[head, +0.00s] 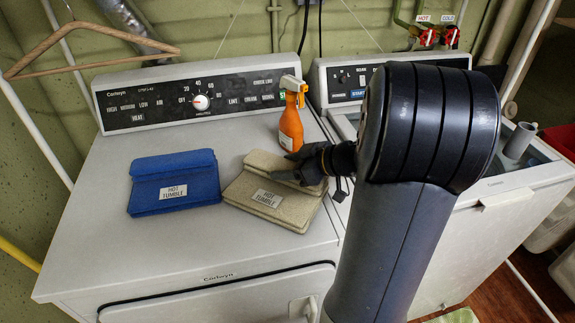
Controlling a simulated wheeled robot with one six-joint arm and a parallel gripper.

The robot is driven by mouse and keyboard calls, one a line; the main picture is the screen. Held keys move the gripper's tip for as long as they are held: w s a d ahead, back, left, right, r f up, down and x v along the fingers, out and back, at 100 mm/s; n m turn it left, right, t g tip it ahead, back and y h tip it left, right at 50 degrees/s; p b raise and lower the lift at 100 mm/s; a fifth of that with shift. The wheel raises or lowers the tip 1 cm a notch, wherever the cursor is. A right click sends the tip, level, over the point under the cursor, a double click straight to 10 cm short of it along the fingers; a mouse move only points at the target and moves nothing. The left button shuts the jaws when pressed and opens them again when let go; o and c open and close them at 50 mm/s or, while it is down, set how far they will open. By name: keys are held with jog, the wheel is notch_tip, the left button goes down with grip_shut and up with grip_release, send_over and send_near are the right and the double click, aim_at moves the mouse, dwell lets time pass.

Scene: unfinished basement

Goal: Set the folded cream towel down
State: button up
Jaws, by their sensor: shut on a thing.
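A folded cream towel (265,196) with a "HOT TUMBLE" label is at the right part of the white dryer top (120,255). It appears to lie on or just above that surface; I cannot tell whether there is a gap. My gripper (296,171) is shut on the towel's upper right edge. My arm comes in from the right, and the far fingers are partly hidden.
A folded blue towel (174,183) with a similar label lies left of the cream one. An orange spray bottle (291,122) stands behind my gripper. The dryer's control panel (200,98) rises at the back. A washer (510,215) stands right. The dryer top's front left is clear.

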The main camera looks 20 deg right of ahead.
jog(key=shift+f+b, duration=0.2)
jog(key=shift+b, duration=0.2)
jog(key=o, duration=1.2)
jog(key=shift+o, duration=0.2)
jog(key=shift+r, duration=0.1)
jog(key=shift+r+p, duration=0.15)
jog(key=shift+p, duration=0.25)
jog(key=b+v, duration=0.1)
jog(key=v, duration=1.1)
jog(key=shift+s, duration=0.1)
